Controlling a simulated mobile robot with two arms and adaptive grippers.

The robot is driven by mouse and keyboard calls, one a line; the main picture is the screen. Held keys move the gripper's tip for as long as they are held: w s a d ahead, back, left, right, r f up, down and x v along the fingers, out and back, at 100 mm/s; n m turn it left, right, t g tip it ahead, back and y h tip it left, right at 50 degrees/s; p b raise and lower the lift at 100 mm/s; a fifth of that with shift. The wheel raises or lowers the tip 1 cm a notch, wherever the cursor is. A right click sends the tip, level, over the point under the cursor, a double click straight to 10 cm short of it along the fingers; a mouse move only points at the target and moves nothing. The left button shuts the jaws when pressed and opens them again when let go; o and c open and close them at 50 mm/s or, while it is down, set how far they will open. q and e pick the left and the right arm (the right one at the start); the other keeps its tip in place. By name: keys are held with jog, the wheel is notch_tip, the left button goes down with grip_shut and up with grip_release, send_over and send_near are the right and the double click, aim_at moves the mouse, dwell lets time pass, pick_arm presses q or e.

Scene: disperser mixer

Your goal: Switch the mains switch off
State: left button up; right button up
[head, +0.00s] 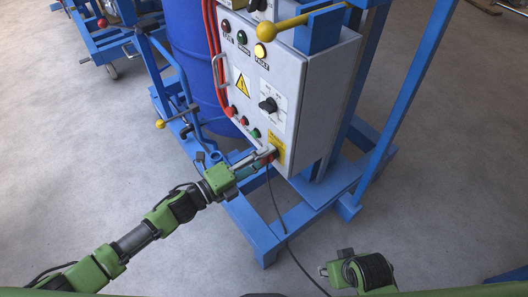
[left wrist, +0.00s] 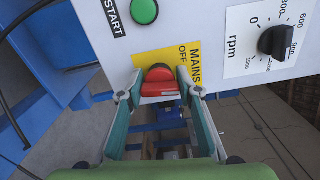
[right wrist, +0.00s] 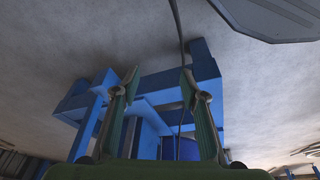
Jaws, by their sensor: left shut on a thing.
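The red mains switch (left wrist: 158,84) sits on a yellow plate (left wrist: 190,58) marked MAINS and OFF, at the lower edge of the control panel. My left gripper (left wrist: 160,95) has one finger on each side of the switch and is shut on it. In the left wrist view the red handle bar lies about level across the picture. In the head view my left gripper (head: 266,154) reaches the panel's lower corner and mostly hides the switch; the yellow plate (head: 278,150) shows beside it. My right gripper (right wrist: 158,85) is open and empty, low and away from the panel.
The grey control box (head: 315,90) has lamps, a speed knob (head: 269,105), several buttons and a side handle (head: 220,70). A blue frame (head: 262,235) stands below it. A dark cable (head: 285,235) hangs beneath. A blue drum (head: 190,50) stands behind.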

pick_arm(q)
jog(key=n+p, duration=0.3)
jog(key=n, duration=0.5)
jog(key=shift+f+n+p, duration=0.15)
jog(key=shift+n+p, duration=0.15)
jog(key=shift+f+n+p, duration=0.1)
jog(key=shift+n+p, duration=0.2)
jog(key=shift+n, duration=0.8)
pick_arm(e)
jog(key=s+f, duration=0.2)
jog(key=f, duration=0.5)
jog(key=s+f+g, duration=0.1)
jog(key=s+f, duration=0.2)
jog(key=f, duration=0.4)
jog(key=shift+s+d+f, duration=0.3)
jog(key=shift+d, duration=0.05)
pick_arm(q)
jog(key=o, duration=1.1)
jog(key=v, duration=1.2)
